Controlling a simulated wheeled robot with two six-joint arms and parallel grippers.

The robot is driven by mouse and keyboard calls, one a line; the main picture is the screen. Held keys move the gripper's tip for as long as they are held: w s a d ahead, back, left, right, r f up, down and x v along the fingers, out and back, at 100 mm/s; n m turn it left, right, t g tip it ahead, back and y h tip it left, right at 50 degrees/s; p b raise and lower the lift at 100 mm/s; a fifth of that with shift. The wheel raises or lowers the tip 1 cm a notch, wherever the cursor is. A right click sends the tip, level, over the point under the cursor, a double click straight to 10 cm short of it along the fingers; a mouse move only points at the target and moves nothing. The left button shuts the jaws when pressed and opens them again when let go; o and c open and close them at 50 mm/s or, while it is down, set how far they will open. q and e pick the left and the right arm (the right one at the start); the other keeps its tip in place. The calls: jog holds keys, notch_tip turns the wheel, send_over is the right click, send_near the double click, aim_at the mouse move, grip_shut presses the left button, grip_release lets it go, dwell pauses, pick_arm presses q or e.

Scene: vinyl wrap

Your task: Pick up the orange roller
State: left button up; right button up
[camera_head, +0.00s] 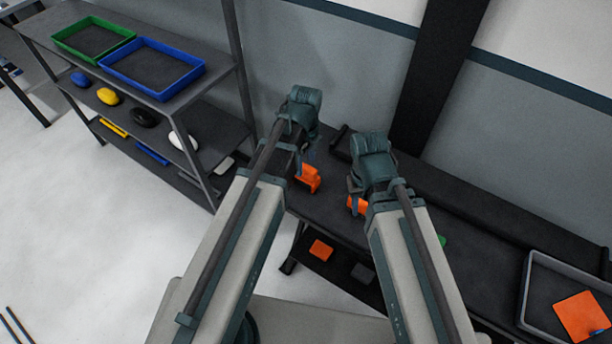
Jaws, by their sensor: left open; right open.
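An orange tool (308,178) lies on the dark bench, just right of my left forearm. A second orange thing (357,205) shows beside my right gripper, largely hidden by it. I cannot tell from their shapes which one is the roller. My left gripper (308,154) is open and empty, above and close to the first orange tool. My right gripper (354,190) is open, close over the second orange thing; whether it touches it is hidden. My arms cover part of the bench.
A grey tray (527,293) at the right holds an orange square (582,316). An orange square (320,250) and a dark one (363,273) lie on the bench's lower shelf. A rack at left carries a green tray (63,33), a blue tray (161,95) and several colored items.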

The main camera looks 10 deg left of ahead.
aim_at(306, 167)
pick_arm(q)
notch_tip(306, 167, down, 4)
jog(key=b, duration=0.3)
jog(key=shift+w, duration=0.1)
pick_arm(e)
notch_tip(306, 167, down, 4)
pick_arm(q)
jog(key=shift+c, duration=0.3)
pick_arm(e)
jog(key=shift+r, duration=0.1)
pick_arm(q)
grip_shut()
